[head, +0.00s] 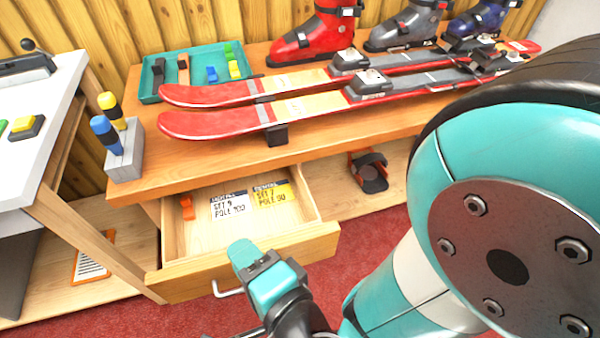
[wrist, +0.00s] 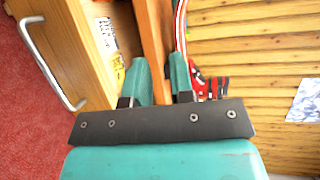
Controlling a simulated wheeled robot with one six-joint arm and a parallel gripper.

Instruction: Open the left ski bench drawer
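The left ski bench drawer (head: 245,262) stands pulled out under the bench top, its inside showing from above. Its metal bar handle (head: 228,291) is on the front face, partly hidden by my gripper in the head view; the handle (wrist: 50,65) shows whole at the left of the wrist view. My gripper (head: 258,272) is in front of and over the drawer's front edge, apart from the handle. In the wrist view my gripper's teal fingers (wrist: 159,70) are spread with a gap and nothing held between them.
The drawer holds a white card (head: 230,206), a yellow card (head: 272,196) and an orange item (head: 187,207). Skis (head: 250,93), boots (head: 312,38) and a teal tray (head: 200,72) are on the bench (head: 320,135). A white-topped table (head: 35,150) stands left. Red carpet (head: 375,245) lies in front.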

